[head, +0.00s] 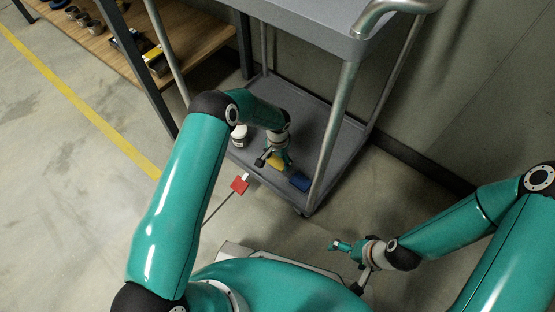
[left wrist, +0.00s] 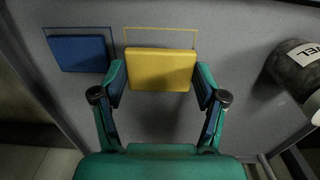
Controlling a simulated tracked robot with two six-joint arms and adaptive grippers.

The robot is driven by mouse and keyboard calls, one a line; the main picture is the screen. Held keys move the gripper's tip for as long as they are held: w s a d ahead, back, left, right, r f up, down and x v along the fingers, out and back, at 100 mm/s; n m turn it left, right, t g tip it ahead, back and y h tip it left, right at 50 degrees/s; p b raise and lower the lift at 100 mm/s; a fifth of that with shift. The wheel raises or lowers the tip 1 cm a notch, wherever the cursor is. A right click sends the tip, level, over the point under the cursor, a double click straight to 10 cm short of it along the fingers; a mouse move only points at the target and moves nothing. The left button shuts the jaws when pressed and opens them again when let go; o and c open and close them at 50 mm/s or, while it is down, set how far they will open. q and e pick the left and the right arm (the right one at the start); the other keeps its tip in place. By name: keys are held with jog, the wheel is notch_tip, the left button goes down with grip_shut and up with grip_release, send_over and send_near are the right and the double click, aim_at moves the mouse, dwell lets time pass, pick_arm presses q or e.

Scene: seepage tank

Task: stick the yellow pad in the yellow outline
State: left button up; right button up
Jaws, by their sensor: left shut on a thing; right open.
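The yellow pad (left wrist: 160,70) is between the two fingers of my left gripper (left wrist: 161,88), which is shut on it. In the head view the pad (head: 276,162) shows partly below the left gripper (head: 277,158), over the cart's lower shelf. The thin yellow outline (left wrist: 160,28) is on the grey surface. Its top edge shows just beyond the pad, and the pad covers its lower part. I cannot tell whether the pad touches the surface. My right gripper (head: 340,246) is open, away from the cart near my base.
A blue pad (left wrist: 79,53) lies left of the yellow pad, overlapping a blue outline. A labelled jar (left wrist: 296,68) stands to the right. The cart's posts and upper tray (head: 300,16) enclose the space.

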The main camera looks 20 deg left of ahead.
dwell(0.4)
pick_arm(q)
jog(key=shift+f+b, duration=1.1)
jog(key=shift+f, duration=0.05)
dwell(0.4)
jog(key=shift+f+b, duration=0.2)
jog(key=shift+b, duration=0.25)
jog(key=shift+f+b, duration=0.4)
jog(key=shift+b, duration=0.05)
dwell(0.4)
dwell(0.5)
jog(key=o, duration=1)
